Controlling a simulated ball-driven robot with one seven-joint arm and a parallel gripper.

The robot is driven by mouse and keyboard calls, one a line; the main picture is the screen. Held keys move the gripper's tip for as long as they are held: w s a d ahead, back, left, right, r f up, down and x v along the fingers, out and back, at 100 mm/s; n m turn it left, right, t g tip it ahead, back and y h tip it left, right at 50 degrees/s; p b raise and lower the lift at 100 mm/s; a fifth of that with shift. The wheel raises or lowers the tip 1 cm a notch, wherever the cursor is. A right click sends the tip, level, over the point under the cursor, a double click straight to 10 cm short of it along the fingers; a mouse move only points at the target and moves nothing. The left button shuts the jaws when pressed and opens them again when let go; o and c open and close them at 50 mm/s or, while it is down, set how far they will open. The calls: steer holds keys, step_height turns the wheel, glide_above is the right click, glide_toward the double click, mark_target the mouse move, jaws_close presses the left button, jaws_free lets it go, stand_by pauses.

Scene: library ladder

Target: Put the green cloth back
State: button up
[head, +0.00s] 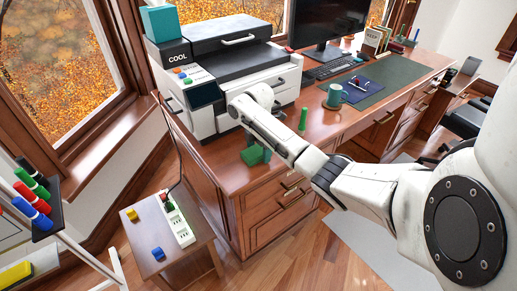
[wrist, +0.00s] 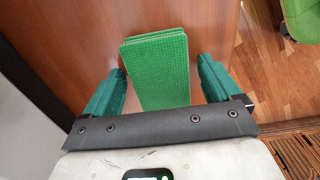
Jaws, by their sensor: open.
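The green cloth (wrist: 158,84) shows in the wrist view as a bright green, textured, folded rectangle with layered edges. It lies on or just above a reddish-brown wooden surface. My gripper (wrist: 161,66) is open, with one dark green finger on each side of the cloth and a visible gap on both sides. The cloth's near end is hidden behind the gripper's dark bar. In the head view my arm reaches over the desk's near left corner. Green shapes (head: 255,155) show there beside the arm; I cannot tell which are fingers and which are cloth.
A printer (head: 220,75) stands on the desk behind my arm. A green upright cylinder (head: 303,119) is close to the arm on the desk (head: 345,125). A low side table (head: 150,235) holds a power strip (head: 178,222).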

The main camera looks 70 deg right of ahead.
mark_target(258, 149)
step_height(258, 149, up, 12)
steer(key=p, duration=0.2)
steer(key=w+a+f, duration=0.2)
steer(key=a, duration=0.3)
steer(key=w+a+f+m+t, duration=0.1)
steer(key=w+a+f, duration=0.1)
steer(key=a, duration=0.4)
steer(key=w+a+f+m+y, duration=0.1)
steer(key=w+a+f, duration=0.1)
steer(key=a, duration=0.3)
steer(key=shift+w+a+t, duration=0.2)
steer(key=shift+a+t, duration=0.1)
steer(key=shift+a, duration=0.1)
steer(key=s+a+f+m+y, duration=0.1)
steer(key=s+a+f+m, duration=0.15)
steer(key=a, duration=0.65)
steer(key=s+a+f+m, duration=0.2)
steer(key=s+a+f, duration=0.2)
steer(key=a, duration=0.4)
steer(key=s+a+f+m+h, duration=0.1)
steer(key=s+m, duration=0.4)
steer(key=s, duration=1.2)
steer(key=shift+a+m+h, duration=0.35)
steer(key=shift+a+h, duration=0.25)
steer(key=shift+f, duration=0.1)
